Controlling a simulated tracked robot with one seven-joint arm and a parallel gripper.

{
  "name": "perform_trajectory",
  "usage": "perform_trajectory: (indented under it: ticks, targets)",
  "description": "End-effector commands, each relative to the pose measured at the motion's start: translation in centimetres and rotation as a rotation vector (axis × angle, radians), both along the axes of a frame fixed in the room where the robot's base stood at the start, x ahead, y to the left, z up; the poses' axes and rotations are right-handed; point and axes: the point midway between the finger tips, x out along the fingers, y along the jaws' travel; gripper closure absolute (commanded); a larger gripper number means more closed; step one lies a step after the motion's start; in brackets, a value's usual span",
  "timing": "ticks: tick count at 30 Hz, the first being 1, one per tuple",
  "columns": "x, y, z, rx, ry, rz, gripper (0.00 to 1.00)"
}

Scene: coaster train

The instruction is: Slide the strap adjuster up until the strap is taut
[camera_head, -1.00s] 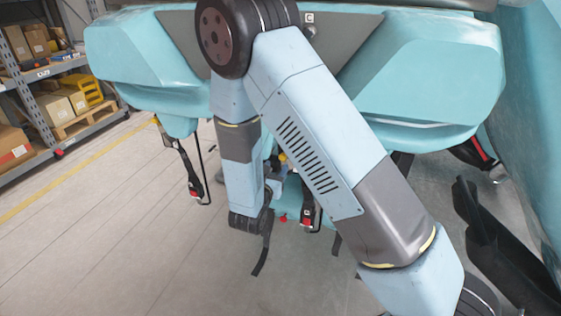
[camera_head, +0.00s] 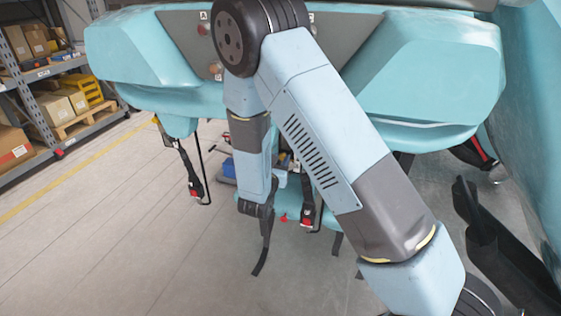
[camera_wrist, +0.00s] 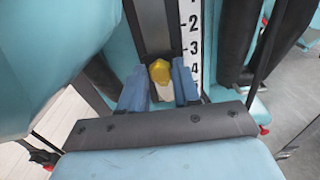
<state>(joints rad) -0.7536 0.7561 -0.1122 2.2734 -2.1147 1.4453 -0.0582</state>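In the wrist view, my gripper (camera_wrist: 160,82) has two blue fingers. A yellow knob (camera_wrist: 159,71) sits between them near the tips, with a pale piece just below it. It looks like the strap adjuster, on a dark upright strip (camera_wrist: 153,25) beside a white numbered scale (camera_wrist: 194,30). The knob is beside the lower numbers. The fingers flank it closely; whether they touch it cannot be told. The strap's tautness cannot be seen.
Teal seat shells (camera_head: 430,75) stand close on both sides. Black straps with red buckles (camera_head: 195,188) hang below them. A dark curved bar (camera_head: 500,250) lies at the right. Shelves with boxes (camera_head: 40,110) stand at the far left; the floor between is clear.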

Motion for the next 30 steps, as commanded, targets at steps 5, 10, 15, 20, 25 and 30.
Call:
perform_trajectory:
  ticks: [5, 10, 15, 20, 25, 30]
  targets:
    - [0.0, 0.0, 0.0, 0.0, 0.0, 0.0, 0.86]
    - [0.0, 0.0, 0.0, 0.0, 0.0, 0.0, 1.0]
    - [0.0, 0.0, 0.2, 0.001, 0.0, -0.001, 1.0]
    - [0.1, 0.0, 1.4, 0.002, -0.003, -0.001, 1.0]
    - [0.1, 0.0, 2.9, 0.001, -0.004, 0.0, 1.0]
    - [0.0, 0.0, 3.0, 0.0, -0.001, 0.0, 1.0]
